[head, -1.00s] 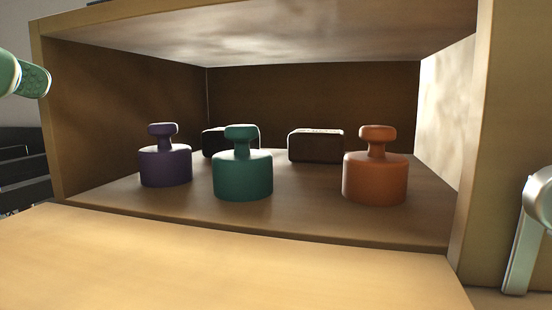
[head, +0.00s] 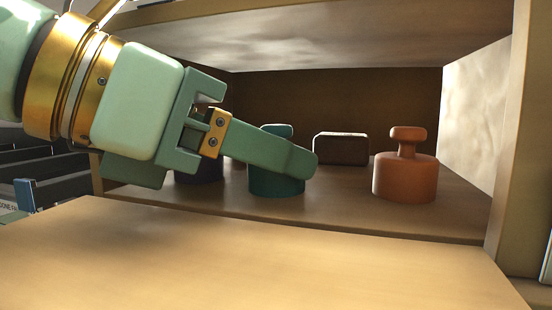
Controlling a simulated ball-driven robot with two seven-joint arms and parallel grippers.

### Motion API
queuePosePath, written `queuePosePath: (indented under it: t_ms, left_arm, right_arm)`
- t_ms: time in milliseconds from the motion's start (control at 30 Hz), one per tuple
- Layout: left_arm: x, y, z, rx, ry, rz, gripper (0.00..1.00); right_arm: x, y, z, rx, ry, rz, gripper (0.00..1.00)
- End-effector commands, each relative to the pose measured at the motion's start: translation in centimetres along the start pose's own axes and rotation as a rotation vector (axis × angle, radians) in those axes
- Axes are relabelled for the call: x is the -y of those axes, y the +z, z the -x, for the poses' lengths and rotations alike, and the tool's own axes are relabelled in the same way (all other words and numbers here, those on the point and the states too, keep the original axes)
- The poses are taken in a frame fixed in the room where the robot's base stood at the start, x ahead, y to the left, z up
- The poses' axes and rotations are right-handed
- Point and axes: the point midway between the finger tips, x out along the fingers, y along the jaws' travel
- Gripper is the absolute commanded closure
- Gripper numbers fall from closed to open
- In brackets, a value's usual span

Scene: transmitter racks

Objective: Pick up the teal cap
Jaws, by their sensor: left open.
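The teal cap (head: 276,186) stands upright on the floor of the open wooden compartment. The top of its knob shows above my left gripper (head: 301,162), and the lower part of its body shows below. My left gripper reaches in from the left and is open. One finger lies across the front of the cap in the picture and hides its neck. The other finger is not clearly seen. I cannot tell whether the finger touches the cap. My right gripper is not in view.
An orange cap (head: 405,178) stands to the right, clear of my gripper. A purple cap (head: 200,174) is mostly hidden behind my gripper. A dark block (head: 341,148) sits further back. The compartment (head: 505,130) has side walls and a top. A bare wooden panel (head: 250,260) lies in front.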

Motion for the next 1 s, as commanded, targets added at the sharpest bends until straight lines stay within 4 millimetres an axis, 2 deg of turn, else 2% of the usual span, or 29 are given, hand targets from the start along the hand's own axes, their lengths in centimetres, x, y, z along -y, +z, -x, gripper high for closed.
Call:
queuePosePath:
  t_ms: [200,233,333,367,1000]
  left_arm:
    - [-0.01,-0.03,-0.21,0.0,0.0,0.0,0.47]
    - [-0.01,-0.03,-0.21,0.0,0.0,0.0,0.5]
    - [-0.01,-0.03,-0.19,0.0,0.0,0.0,0.78]
    - [-0.01,-0.03,-0.19,0.0,0.0,0.0,0.81]
    - [-0.35,0.54,0.36,0.001,-0.002,-0.001,0.81]
  right_arm:
    - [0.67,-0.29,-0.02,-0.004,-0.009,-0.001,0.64]
    - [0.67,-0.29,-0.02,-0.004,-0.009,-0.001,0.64]
    - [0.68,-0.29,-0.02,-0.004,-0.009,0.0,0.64]
    - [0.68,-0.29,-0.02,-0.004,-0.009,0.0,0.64]
    - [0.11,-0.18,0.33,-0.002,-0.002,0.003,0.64]
